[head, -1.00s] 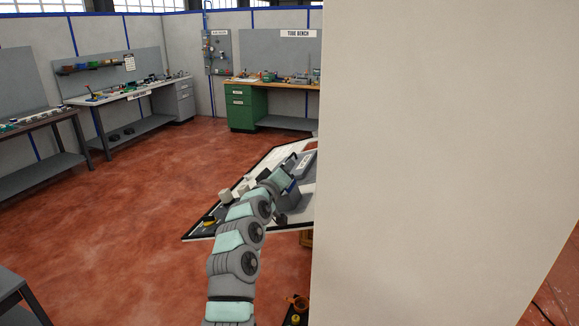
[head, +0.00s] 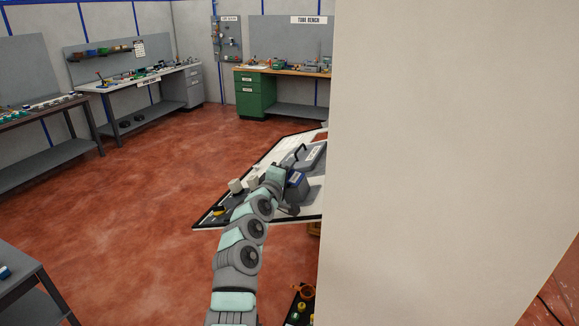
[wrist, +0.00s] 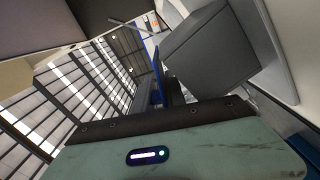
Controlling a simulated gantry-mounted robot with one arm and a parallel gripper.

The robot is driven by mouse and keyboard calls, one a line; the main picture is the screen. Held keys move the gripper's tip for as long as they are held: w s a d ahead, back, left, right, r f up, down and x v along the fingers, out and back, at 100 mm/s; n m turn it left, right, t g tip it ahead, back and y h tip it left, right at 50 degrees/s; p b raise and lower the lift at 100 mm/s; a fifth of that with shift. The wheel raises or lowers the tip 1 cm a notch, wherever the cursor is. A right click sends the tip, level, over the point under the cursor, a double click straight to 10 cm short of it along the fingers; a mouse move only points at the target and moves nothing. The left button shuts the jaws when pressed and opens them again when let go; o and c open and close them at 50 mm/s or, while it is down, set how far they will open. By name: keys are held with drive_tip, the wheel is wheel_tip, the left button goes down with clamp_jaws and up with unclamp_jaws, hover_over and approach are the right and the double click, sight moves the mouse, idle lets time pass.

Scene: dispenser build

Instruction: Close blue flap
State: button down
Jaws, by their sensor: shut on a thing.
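The blue flap (head: 296,179) shows as a small blue patch on the grey dispenser (head: 311,157) on the table, just beyond the end of my arm. In the wrist view the blue flap (wrist: 156,70) appears as a thin, nearly edge-on blue strip. My gripper (wrist: 162,92) is at that strip and shut on it, though its dark fingers are hard to make out. A dark grey block-like part (wrist: 210,48) is close on the right of the strip. In the head view the fingertips are mostly hidden by the arm.
A big pale panel (head: 450,160) blocks the right half of the head view and hides the table's right side. White blocks (head: 236,186) and a yellow-and-black item (head: 219,211) lie on the table's left. Open red floor (head: 130,200) lies to the left.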

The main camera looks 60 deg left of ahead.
idle(0.4)
drive_tip(key=c, duration=1.4)
unclamp_jaws()
drive_tip(key=shift+c, duration=0.2)
